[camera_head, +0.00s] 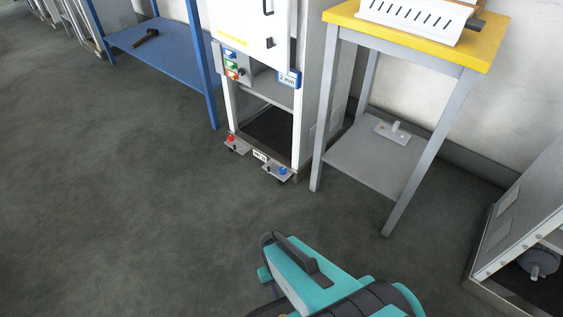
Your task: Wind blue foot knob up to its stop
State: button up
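The blue foot knob (282,171) is small and sits on a grey foot bracket at the front right bottom corner of the white dispenser cabinet (245,65), close to the floor. At this size I cannot tell how far it is wound or where its stop is. A red foot knob (231,138) sits on a similar bracket at the front left corner. A teal and dark part of my own body fills the bottom middle of the view, apart from the cabinet. No gripper fingers show.
A yellow-topped table (478,50) with grey legs stands close right of the cabinet; a blue shelf stand (165,48) stands left. Another cabinet (525,215) is at the right edge. The dark floor (130,200) before the blue knob is clear.

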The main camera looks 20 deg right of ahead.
aim_at(283, 170)
jog(key=z, duration=0.1)
jog(key=i, duration=0.6)
jog(key=u, duration=0.55)
jog(key=i, duration=0.6)
jog(key=u, duration=0.4)
